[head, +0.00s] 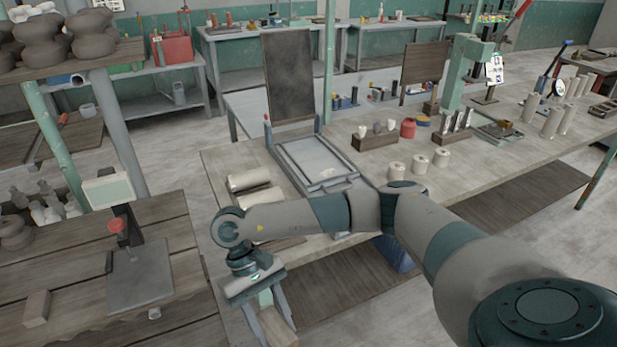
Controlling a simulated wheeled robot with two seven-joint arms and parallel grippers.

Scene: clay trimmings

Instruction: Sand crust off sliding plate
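A grey plate (318,158) lies in a low frame on the long workbench, with a small handle at its near end. My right arm comes in from the right and crosses in front of the bench. My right gripper (265,312) points down at the bench's near left corner, clear of the plate. A tan block (279,328) sits between its fingers, partly cut off by the frame's bottom edge. My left gripper is not in view.
Pale cylinders (250,179) lie left of the plate. A dark upright board (288,75) stands behind it. Small pale rolls (419,164) and a wooden holder (375,138) stand to its right. A slatted bench (180,290) at left carries a grey plate with a red knob (117,226) and a small block (37,308).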

